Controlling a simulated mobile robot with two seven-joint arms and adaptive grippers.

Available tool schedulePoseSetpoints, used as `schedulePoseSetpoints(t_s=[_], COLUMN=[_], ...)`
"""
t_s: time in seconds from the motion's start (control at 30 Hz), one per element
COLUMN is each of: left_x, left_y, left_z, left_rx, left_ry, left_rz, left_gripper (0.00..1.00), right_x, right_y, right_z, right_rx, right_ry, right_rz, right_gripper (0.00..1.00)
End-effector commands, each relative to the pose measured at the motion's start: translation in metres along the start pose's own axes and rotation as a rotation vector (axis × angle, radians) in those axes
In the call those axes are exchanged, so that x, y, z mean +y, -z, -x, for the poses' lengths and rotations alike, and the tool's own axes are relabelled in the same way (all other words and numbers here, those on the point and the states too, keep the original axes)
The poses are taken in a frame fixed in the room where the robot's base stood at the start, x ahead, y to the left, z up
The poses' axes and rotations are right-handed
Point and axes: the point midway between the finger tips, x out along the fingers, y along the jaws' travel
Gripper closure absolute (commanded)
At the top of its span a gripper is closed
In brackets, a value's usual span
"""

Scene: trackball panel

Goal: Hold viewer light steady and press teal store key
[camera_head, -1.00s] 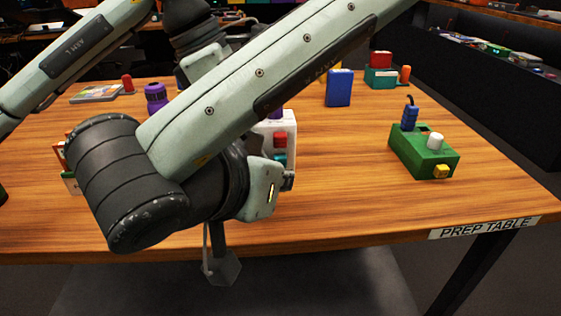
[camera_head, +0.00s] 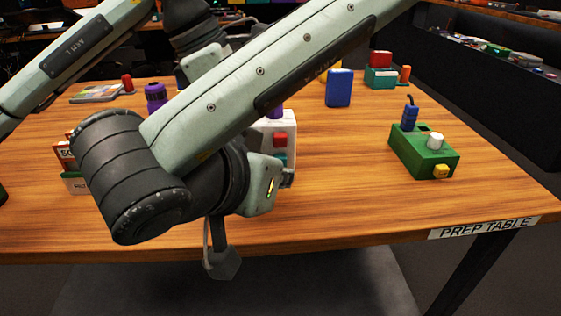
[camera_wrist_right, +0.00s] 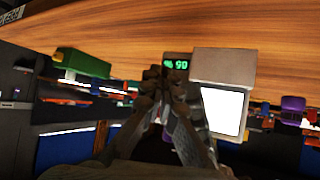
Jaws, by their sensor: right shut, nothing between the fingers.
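A white panel box (camera_head: 281,121) stands on the table, mostly hidden behind my right arm in the head view. Its front has a red key (camera_head: 281,139) and the teal key (camera_head: 281,158) below, partly covered. In the right wrist view, a grey box (camera_wrist_right: 223,65) has a bright white face (camera_wrist_right: 224,110); I cannot tell if this is the viewer light. My right gripper (camera_wrist_right: 168,75) is shut and empty, its fingertips just below a small green-digit display (camera_wrist_right: 176,64). Contact cannot be told. My left gripper is not in view.
A green box (camera_head: 424,154) with a blue plug, white knob and yellow knob stands at right. The table's front right (camera_head: 360,205) is clear.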

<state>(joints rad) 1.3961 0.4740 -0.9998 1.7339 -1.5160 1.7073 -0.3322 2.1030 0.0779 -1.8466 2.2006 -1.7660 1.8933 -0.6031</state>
Motion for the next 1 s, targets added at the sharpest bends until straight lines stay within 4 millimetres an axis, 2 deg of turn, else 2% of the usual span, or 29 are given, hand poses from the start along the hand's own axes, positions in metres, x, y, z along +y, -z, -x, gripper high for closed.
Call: schedulePoseSetpoints(t_s=[1.0], left_x=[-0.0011], left_y=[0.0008], left_z=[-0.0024], left_rx=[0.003], left_ry=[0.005], left_rz=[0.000], left_gripper=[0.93], right_x=[-0.0048], right_y=[0.0045], right_z=[-0.0070], right_rx=[-0.001], right_ry=[0.000], right_rz=[-0.001], right_gripper=[1.00])
